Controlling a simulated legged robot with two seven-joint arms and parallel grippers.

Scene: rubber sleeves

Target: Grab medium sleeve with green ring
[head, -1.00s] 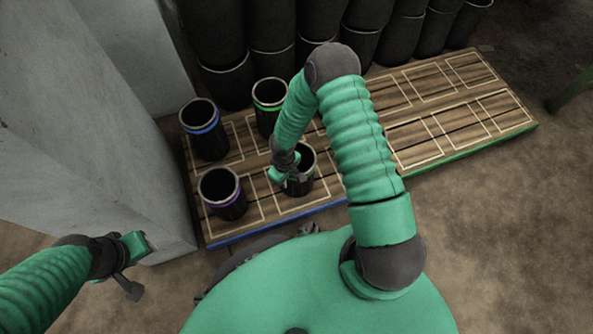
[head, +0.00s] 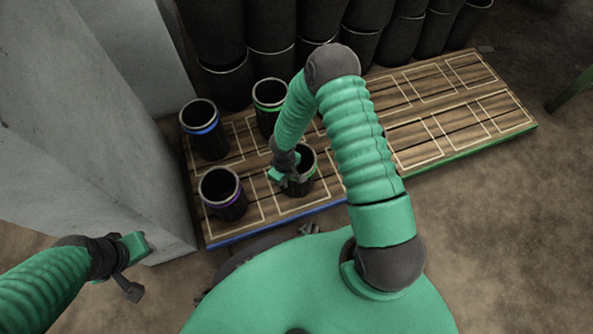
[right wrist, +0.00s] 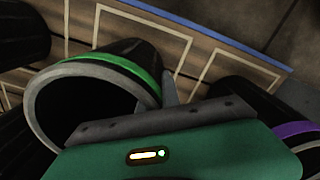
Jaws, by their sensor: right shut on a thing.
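A black sleeve with a green ring (head: 303,184) stands upright at the front of the wooden pallet. My right gripper (head: 287,179) is shut on its rim at the left side. In the right wrist view this sleeve (right wrist: 105,72) shows its open mouth, pale rim and green ring, with the jaw at its wall. A second green-ringed sleeve (head: 268,120) stands behind it; the views do not clearly show how their sizes compare. My left gripper (head: 131,262) is empty at the lower left, away from the sleeves, with its jaw apart.
A purple-ringed sleeve (head: 223,195) stands left of the held one, and a blue-ringed sleeve (head: 205,134) behind that. The pallet (head: 460,122) has empty outlined cells to the right. Tall black sleeves line the back. A grey wall (head: 95,150) rises at the left.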

